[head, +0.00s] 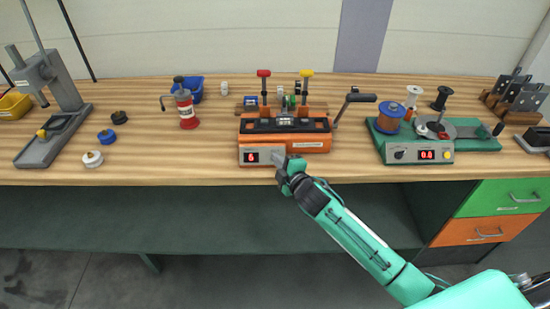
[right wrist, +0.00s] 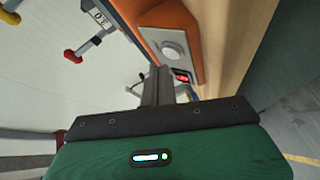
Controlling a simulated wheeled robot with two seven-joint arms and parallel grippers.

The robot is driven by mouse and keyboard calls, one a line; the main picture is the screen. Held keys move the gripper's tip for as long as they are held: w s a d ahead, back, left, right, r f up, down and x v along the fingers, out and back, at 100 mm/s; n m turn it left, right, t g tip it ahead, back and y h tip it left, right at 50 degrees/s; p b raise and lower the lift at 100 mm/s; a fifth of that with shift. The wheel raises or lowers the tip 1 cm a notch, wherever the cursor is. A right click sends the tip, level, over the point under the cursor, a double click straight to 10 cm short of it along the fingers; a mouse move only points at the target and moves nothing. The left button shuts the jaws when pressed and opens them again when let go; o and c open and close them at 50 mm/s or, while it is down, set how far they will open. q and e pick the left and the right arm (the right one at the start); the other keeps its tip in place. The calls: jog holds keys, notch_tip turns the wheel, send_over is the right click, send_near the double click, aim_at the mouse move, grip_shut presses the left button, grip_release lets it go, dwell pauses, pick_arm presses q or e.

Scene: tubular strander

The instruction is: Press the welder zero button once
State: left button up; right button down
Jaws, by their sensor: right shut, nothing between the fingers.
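The orange welder (head: 310,143) stands near the front edge of the bench, with a grey front panel and a lit red display (head: 252,157) that reads 6. My right gripper (head: 280,160) is shut and empty, its tip just in front of the panel, right of the display, hiding that part. In the right wrist view the shut fingers (right wrist: 158,86) point toward the panel, close to the display (right wrist: 182,76). A round grey knob or button (right wrist: 172,50) shows on the panel beyond the fingertips. I cannot tell whether it is the zero button, nor whether the fingers touch anything. My left gripper is not in view.
A green machine (head: 470,145) with a red display and yellow button stands to the right.

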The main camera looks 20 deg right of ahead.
dwell(0.6)
jog(key=shift+w+f, duration=0.3)
jog(key=shift+w+d+f+b, duration=0.15)
jog(key=shift+w+f+b, duration=0.05)
jog(key=shift+f+b, duration=0.1)
dwell(0.6)
jog(key=shift+r, duration=0.1)
jog(key=shift+s+r+p, duration=0.5)
jog(key=shift+s+p, duration=0.05)
jog(key=shift+p, duration=0.2)
jog(key=shift+s+a+r+p, duration=0.25)
jog(key=shift+r+p, duration=0.2)
jog(key=shift+p, duration=0.05)
jog(key=s+r+p, duration=0.2)
jog(key=s+p, duration=0.1)
jog(key=shift+a+r, duration=0.35)
jog(key=shift+a, duration=0.05)
